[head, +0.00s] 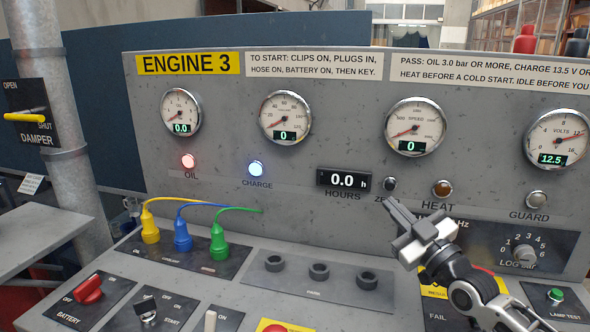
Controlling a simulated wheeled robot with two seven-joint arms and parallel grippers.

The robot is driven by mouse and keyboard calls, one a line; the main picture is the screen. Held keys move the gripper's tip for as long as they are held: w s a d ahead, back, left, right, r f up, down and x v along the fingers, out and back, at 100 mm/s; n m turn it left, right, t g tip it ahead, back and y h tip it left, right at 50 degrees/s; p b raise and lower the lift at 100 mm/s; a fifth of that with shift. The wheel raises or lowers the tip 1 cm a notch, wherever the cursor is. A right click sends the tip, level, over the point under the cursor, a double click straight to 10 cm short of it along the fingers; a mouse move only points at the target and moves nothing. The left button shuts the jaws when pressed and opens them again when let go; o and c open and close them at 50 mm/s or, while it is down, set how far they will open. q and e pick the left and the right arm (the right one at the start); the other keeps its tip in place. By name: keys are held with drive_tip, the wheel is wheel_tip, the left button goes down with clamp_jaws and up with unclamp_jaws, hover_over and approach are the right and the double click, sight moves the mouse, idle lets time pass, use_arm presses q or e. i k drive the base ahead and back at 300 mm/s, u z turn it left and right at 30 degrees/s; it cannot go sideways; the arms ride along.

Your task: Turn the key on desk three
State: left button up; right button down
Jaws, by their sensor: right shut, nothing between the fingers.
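The desk panel is labelled ENGINE 3 (190,64). The key (146,307) is a dark piece in a switch plate at the lower left, with OFF, ON and START printed around it. Which mark it points to is hard to tell. My right gripper (394,207) is shut and empty. It is in front of the upright panel, just below the ZERO button (390,184), well up and to the right of the key. Whether it touches the panel I cannot tell. My left gripper is out of view.
The red battery knob (88,290) is left of the key. Yellow (150,232), blue (182,236) and green (218,240) plugs with cables stand behind it. Three empty rings (318,270) are to the right. The oil lamp (188,161) glows red, the charge lamp (256,167) bluish white.

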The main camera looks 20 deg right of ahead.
sight(145, 307)
drive_tip(key=k, duration=1)
